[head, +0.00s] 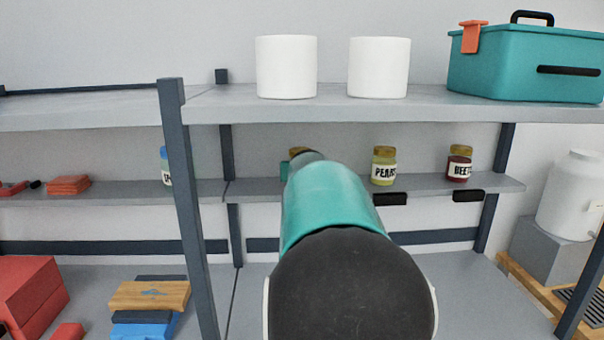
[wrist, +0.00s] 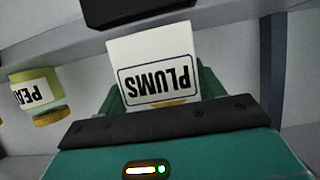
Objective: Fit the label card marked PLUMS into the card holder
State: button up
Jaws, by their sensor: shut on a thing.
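The PLUMS card (wrist: 155,68) is white with black lettering and reads upside down in the wrist view. My gripper (wrist: 158,98) is shut on its lower part in that view, with the green fingers showing behind it. A black card holder (wrist: 128,8) is at the top of the wrist view on the shelf edge, just beyond the card's free end. Whether they touch is unclear. In the head view my arm hides the card and that holder. Two more black holders show on the shelf edge, one under PEARS (head: 390,199) and one under BEETS (head: 468,196).
The PEARS jar (head: 384,167) and BEETS jar (head: 459,164) stand on the middle shelf (head: 430,185). A gold-lidded jar is mostly hidden behind my arm. A dark upright post (head: 186,210) stands left of my arm. White canisters (head: 286,68) and a teal toolbox (head: 525,65) are above.

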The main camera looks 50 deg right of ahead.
jog(key=shift+f, duration=1.9)
jog(key=o, duration=1)
jog(key=v, duration=1.3)
jog(key=shift+s+a+r, duration=0.1)
jog(key=shift+s+a, duration=0.15)
jog(key=shift+s, duration=0.05)
